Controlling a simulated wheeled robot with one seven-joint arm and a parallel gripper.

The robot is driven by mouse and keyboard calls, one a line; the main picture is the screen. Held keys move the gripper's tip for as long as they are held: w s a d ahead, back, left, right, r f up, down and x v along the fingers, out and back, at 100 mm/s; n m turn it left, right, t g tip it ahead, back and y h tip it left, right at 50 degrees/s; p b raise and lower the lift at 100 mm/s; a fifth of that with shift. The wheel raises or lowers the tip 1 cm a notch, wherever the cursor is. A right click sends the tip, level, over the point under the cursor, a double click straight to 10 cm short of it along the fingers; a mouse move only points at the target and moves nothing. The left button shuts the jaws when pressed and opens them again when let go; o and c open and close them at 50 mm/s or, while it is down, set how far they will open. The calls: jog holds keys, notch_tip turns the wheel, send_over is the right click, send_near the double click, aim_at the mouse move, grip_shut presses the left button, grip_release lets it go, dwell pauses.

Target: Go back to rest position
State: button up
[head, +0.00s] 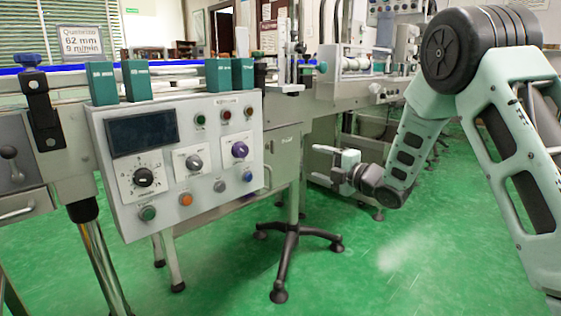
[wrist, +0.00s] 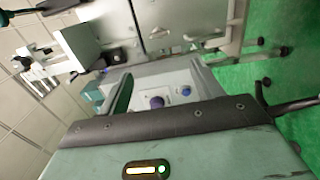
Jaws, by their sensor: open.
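My gripper (head: 328,163) is at the end of my arm, right of the control panel in the head view, pointing left. It is open, with nothing seen between its fingers. It hangs in free space over the green floor, apart from the panel. My arm folds down from the upper right of the head view.
The grey control panel (head: 215,170) has a dark display (head: 142,132), knobs and coloured buttons. The machine (head: 345,95) runs behind. The green floor (head: 400,250) is clear at the front right.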

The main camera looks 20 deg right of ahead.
jog(key=s+a+f+m+g+h+p, duration=0.1)
jog(key=s+a+m+g+h+p, duration=0.4)
jog(key=s+a+m, duration=0.95)
jog(key=s+m+g+h, duration=0.25)
jog(key=s+g, duration=0.85)
jog(key=s, duration=2)
notch_tip(320, 180, up, 37)
jog(key=w+a+p, duration=0.1)
jog(key=p, duration=3.6)
jog(key=shift+h, duration=0.45)
jog(key=shift+r, duration=0.1)
